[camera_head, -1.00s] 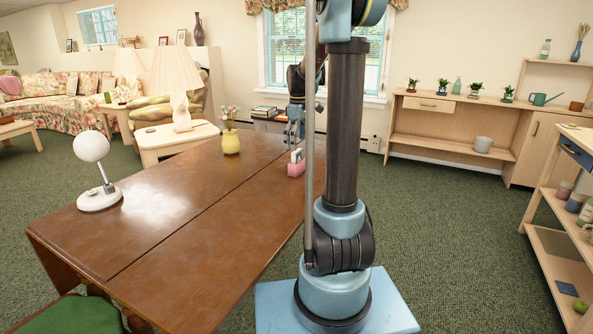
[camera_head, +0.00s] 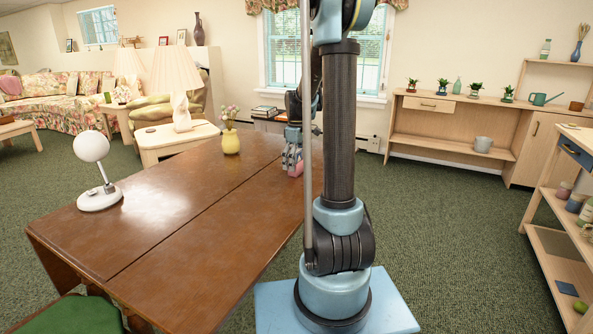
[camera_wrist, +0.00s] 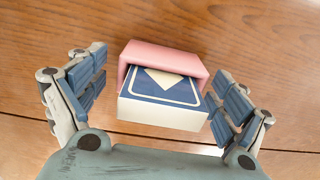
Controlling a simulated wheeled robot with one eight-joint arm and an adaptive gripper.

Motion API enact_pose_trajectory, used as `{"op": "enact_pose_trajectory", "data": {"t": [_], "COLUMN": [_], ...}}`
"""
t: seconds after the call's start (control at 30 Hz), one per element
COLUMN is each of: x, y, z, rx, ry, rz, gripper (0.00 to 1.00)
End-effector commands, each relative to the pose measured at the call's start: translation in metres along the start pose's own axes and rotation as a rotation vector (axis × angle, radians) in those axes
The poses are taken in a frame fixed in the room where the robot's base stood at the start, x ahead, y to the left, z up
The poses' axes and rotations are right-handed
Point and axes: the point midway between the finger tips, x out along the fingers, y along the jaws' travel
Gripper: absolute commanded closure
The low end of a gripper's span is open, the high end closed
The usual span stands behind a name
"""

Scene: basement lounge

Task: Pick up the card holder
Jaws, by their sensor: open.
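The card holder (camera_wrist: 148,54) is a pink box with a deck of blue and white cards (camera_wrist: 165,100) in it. It stands on the wooden table, near the right edge in the head view (camera_head: 296,170), where my gripper partly hides it. My gripper (camera_wrist: 162,98) is open in the wrist view, with one blue-padded finger on each side of the holder and cards. Gaps show between the fingers and the box, so I cannot see contact. In the head view my gripper (camera_head: 292,158) is right at the holder, pointing down.
The brown table (camera_head: 180,200) is mostly clear. A yellow vase with flowers (camera_head: 231,142) stands left of the holder. A white globe lamp (camera_head: 97,190) stands at the table's left. Books (camera_head: 265,112) lie behind the table.

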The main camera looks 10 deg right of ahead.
Motion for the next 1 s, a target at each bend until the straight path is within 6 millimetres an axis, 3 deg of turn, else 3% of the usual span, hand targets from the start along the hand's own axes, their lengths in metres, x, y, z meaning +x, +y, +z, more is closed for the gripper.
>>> {"op": "enact_pose_trajectory", "data": {"t": [0.13, 0.33, 0.37, 0.77, 1.0], "x": [0.000, 0.000, 0.000, -0.005, -0.038], "y": [0.000, 0.001, 0.001, 0.001, 0.001], "z": [0.000, 0.001, 0.001, 0.002, 0.002], "rx": [0.000, 0.001, 0.001, 0.002, 0.002], "ry": [0.000, 0.000, 0.000, 0.000, 0.000], "rz": [0.000, 0.000, 0.000, 0.000, 0.000], "gripper": [0.08, 0.54, 0.55, 0.55, 0.55]}}
